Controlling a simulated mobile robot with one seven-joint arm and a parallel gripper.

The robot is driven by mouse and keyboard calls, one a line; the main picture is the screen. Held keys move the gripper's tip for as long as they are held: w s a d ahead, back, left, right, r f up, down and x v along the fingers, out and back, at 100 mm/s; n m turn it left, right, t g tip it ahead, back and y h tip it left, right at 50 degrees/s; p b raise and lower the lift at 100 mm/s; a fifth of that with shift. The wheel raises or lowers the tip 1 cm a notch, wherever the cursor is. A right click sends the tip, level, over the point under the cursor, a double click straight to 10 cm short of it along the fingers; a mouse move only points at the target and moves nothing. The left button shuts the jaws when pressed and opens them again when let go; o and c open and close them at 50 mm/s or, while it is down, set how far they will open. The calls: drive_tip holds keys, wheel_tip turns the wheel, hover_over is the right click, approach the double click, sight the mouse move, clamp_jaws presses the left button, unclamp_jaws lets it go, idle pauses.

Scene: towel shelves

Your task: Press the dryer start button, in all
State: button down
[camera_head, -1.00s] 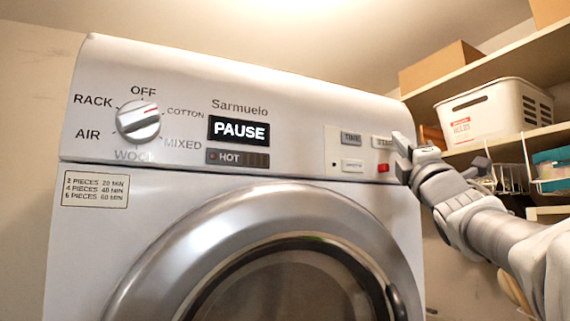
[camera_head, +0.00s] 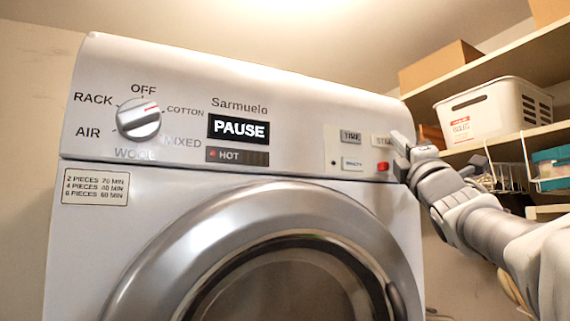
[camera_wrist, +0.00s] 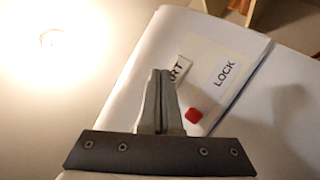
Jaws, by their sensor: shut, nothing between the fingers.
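The dryer (camera_head: 290,110) fills the middle of the head view, and its display (camera_head: 239,129) reads PAUSE. The start button (camera_head: 382,141) is a light label-like key at the panel's right end, its right part hidden behind my gripper.
A red light or key (camera_head: 382,166) lies just below the start button, with a LOCK label (camera_wrist: 224,70) beside it. The TIME key (camera_head: 351,137) is to the left. Shelves with a white bin (camera_head: 497,112) and a cardboard box (camera_head: 438,65) stand at right.

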drive_tip(key=shift+w+a, duration=0.1)
drive_tip(key=shift+w, duration=0.15)
